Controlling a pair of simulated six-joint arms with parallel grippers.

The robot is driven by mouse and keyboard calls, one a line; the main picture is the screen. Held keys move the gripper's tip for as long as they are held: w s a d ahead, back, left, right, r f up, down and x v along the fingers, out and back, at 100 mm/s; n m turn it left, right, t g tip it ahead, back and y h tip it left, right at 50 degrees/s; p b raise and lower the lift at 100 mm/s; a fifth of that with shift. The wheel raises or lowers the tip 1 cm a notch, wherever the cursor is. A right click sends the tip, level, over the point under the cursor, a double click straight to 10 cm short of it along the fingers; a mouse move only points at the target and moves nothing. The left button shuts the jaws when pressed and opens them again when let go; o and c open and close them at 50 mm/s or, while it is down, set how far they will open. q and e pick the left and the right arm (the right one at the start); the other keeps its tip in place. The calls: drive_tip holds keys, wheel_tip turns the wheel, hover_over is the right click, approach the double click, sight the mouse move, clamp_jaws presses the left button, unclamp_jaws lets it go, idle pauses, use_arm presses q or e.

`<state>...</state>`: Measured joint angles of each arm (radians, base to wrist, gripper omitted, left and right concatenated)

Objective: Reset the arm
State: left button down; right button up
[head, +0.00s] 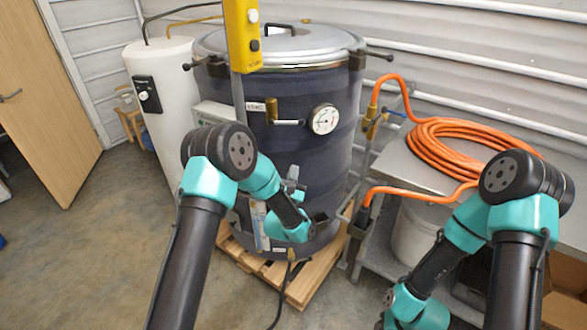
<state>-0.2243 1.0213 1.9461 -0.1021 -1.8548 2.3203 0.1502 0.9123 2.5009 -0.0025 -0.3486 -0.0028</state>
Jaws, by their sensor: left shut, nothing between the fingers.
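My left arm comes up from the bottom and bends down toward the front of a large dark-jacketed drum (300,165). My left gripper (320,224) is small and dark in front of the drum's lower part. It is shut and empty. I cannot tell whether it touches the drum. My right arm is bent at the right, and its wrist runs off the bottom edge, so the right gripper is out of the picture.
The drum stands on a wooden pallet (310,283), with a gauge (324,119) and valve on its front. A yellow control box (242,35) hangs in front. An orange hose (455,145) lies coiled on a metal table (400,165). Open floor (90,250) is at the left.

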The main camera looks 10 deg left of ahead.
use_arm(q)
drive_tip(key=shift+f, duration=0.1)
drive_tip(key=s+a+f+m+g, duration=0.3)
drive_tip(key=f+m+g, duration=0.15)
drive_tip(key=f, duration=0.25)
drive_tip(key=s+a+f+m+g, duration=0.3)
drive_tip(key=s+f+m+g, duration=0.1)
drive_tip(key=f+m, duration=0.25)
drive_tip(key=s+a+f+m+g, duration=0.3)
drive_tip(key=f+m+g, duration=0.1)
drive_tip(key=f, duration=0.3)
drive_tip(key=s+a+f+m+g, duration=0.1)
drive_tip(key=s+f+m+g, duration=0.1)
drive_tip(key=s, duration=0.6)
drive_tip(key=s+a+f+m+g, duration=0.2)
drive_tip(key=s+m+g, duration=0.3)
drive_tip(key=s, duration=0.3)
drive_tip(key=s+a+f+m+g, duration=0.1)
drive_tip(key=s+f+m+g, duration=0.2)
drive_tip(key=s, duration=0.6)
drive_tip(key=shift+a+f+m+g+h, duration=0.2)
drive_tip(key=shift+f+m+g+h, duration=0.15)
drive_tip(key=shift+m, duration=0.85)
